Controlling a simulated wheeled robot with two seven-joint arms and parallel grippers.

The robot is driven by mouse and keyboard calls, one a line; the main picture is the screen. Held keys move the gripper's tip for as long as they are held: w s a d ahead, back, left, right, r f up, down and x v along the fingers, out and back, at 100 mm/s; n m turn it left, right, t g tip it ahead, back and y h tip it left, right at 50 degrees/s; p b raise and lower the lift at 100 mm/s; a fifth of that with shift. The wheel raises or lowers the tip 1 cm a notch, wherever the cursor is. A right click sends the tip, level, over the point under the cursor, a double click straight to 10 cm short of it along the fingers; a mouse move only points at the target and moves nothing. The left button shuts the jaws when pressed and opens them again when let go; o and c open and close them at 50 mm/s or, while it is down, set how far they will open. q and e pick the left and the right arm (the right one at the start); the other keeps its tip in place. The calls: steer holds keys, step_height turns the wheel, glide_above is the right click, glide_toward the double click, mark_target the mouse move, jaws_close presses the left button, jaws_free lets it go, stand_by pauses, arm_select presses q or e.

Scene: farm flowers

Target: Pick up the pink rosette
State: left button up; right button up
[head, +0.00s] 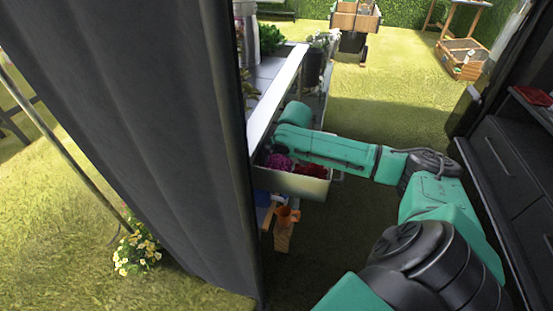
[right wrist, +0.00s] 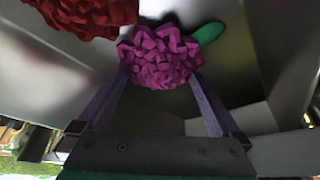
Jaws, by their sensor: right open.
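The pink rosette (right wrist: 162,55), a magenta ruffled flower head with a green leaf, lies in an open pale bin (head: 303,187). In the head view the rosette (head: 279,162) shows at the bin's left end, partly below my right arm. In the right wrist view my right gripper (right wrist: 160,80) is open, with a finger on either side of the rosette's near part. I cannot tell whether the fingers touch it. In the head view its fingers are hidden behind my arm. My left gripper is not in view.
A dark red rosette (head: 311,170) lies in the same bin; it also shows in the right wrist view (right wrist: 85,15). A white-edged counter (head: 278,97) runs above. A dark curtain (head: 150,120) stands at left, a black cabinet (head: 510,165) at right. An orange pot (head: 286,215) sits below the bin.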

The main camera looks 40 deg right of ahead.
mark_target(282, 167)
steer(key=shift+w+d+f, duration=0.1)
steer(key=shift+w+f, duration=0.2)
steer(key=shift+f, duration=0.25)
steer(key=shift+s, duration=0.1)
steer(key=c, duration=1.2)
steer(key=shift+r, duration=0.15)
steer(key=shift+c, duration=0.2)
steer(key=shift+r, duration=0.55)
steer(key=s, duration=0.4)
steer(key=shift+a, duration=0.25)
step_height(282, 167, up, 14)
steer(key=p, duration=0.2)
steer(key=shift+a+p, duration=0.15)
steer(key=shift+p, duration=0.15)
steer(key=shift+f, duration=0.1)
